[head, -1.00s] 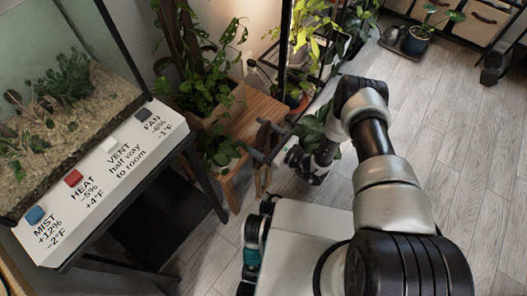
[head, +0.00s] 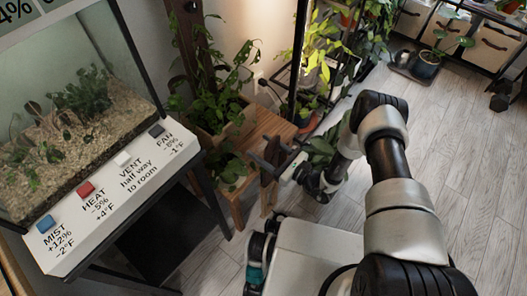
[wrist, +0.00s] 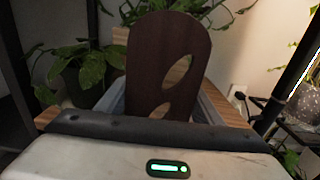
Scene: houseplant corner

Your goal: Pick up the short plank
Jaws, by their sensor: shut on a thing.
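A dark brown plank with a rounded end and leaf-shaped cutouts (wrist: 150,60) stands upright between the fingers of my gripper (wrist: 155,108) in the wrist view. It fits the short plank. Its lower end is hidden behind the gripper body. In the head view the plank (head: 267,163) shows small and edge-on at my gripper (head: 274,160), in front of the wooden stool. My gripper is shut on it. Whether the plank touches the stool is not clear.
The wooden stool (head: 262,128) carries a planter box with leafy plants (head: 232,115) and a taller dark plank (head: 188,60). A terrarium (head: 75,110) with labelled buttons stands at left. A plant rack (head: 330,70) stands behind. Floor at right (head: 470,170) is clear.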

